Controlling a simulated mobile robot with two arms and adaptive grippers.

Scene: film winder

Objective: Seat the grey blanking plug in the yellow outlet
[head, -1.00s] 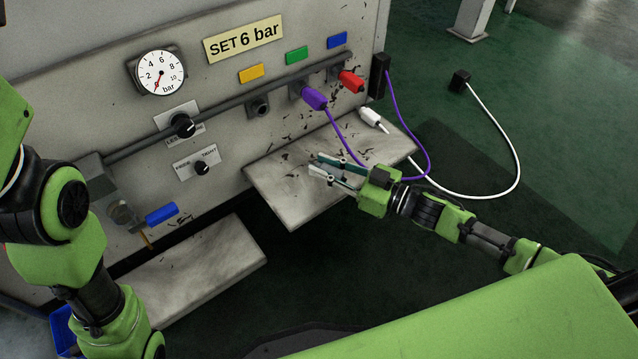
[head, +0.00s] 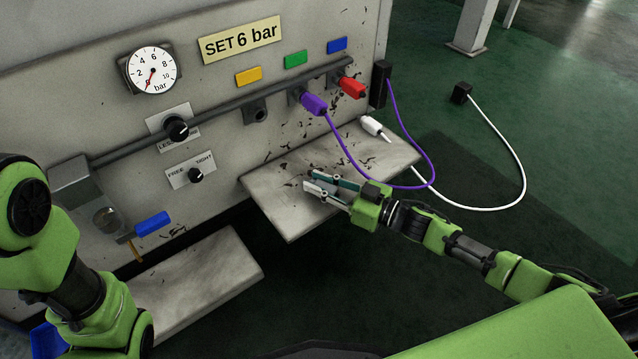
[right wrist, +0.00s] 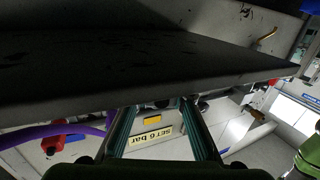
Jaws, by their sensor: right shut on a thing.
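The yellow outlet (head: 257,114) is a dark, empty socket on the panel's rail, under a yellow label (head: 248,76). My right gripper (head: 312,182) is over the small shelf, below and to the right of the outlet. Its fingers stand a little apart, with a small grey thing between them. This looks like the grey blanking plug (head: 325,186), but it is mostly hidden by the fingers. The right wrist view shows the two fingers (right wrist: 155,112) near the shelf edge, with the plug not clear there.
A purple plug (head: 314,104) sits under the green label and a red plug (head: 353,88) under the blue one. The purple hose loops just behind my right gripper. A white connector (head: 371,126) lies on the shelf (head: 288,214). The gauge (head: 151,69) is left of the outlets.

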